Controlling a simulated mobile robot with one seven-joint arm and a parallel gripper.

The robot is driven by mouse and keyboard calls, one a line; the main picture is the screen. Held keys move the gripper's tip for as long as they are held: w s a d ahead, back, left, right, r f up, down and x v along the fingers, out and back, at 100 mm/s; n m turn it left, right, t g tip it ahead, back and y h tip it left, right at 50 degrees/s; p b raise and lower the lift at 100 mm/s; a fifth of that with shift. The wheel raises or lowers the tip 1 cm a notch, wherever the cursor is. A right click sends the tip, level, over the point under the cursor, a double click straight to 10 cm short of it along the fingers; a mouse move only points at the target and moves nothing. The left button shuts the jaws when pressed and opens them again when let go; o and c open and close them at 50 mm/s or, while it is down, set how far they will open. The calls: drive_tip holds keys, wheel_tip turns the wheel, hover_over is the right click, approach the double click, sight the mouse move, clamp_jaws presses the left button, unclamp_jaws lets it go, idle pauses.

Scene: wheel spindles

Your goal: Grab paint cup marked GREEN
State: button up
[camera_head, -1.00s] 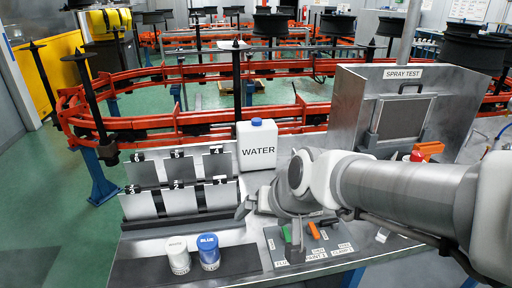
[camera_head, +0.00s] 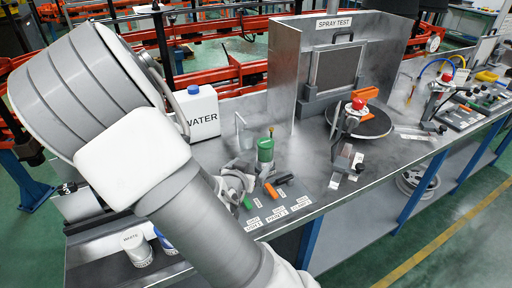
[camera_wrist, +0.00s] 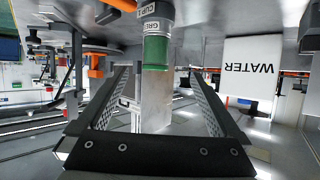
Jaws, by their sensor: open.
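The green paint cup (camera_head: 265,150) stands upright on the steel bench, in front of the spray test box. In the wrist view the green cup (camera_wrist: 156,50) appears upside down at top centre, with part of its label reading "GRE" and "CUP". My gripper (camera_wrist: 157,74) is open and empty, its two fingers apart to the left and right of the cup's line. The cup shows at or just beyond the fingertips; I cannot tell whether it is between them. In the head view my gripper (camera_head: 238,183) is low beside the cup, partly hidden by my arm.
A white cup (camera_head: 137,246) and a blue cup (camera_head: 163,240) are at lower left, the blue one mostly behind my arm. The water jug (camera_head: 203,113) stands behind. Orange-handled (camera_head: 270,190) and black-handled tools lie close right. The spray test box (camera_head: 288,70) is behind.

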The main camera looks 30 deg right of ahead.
sight(264, 151)
drive_tip(key=shift+h, duration=0.4)
drive_tip(key=x, duration=0.3)
drive_tip(key=b+x, duration=0.1)
drive_tip(key=x, duration=0.3)
drive_tip(key=r+x, duration=0.1)
drive_tip(key=x, duration=0.3)
drive_tip(key=shift+w+d, duration=0.1)
drive_tip(key=shift+d, duration=0.4)
drive_tip(key=shift+x, duration=3.2)
drive_tip(key=shift+w+a+r, duration=0.1)
drive_tip(key=shift+w+a, duration=0.05)
clamp_jaws()
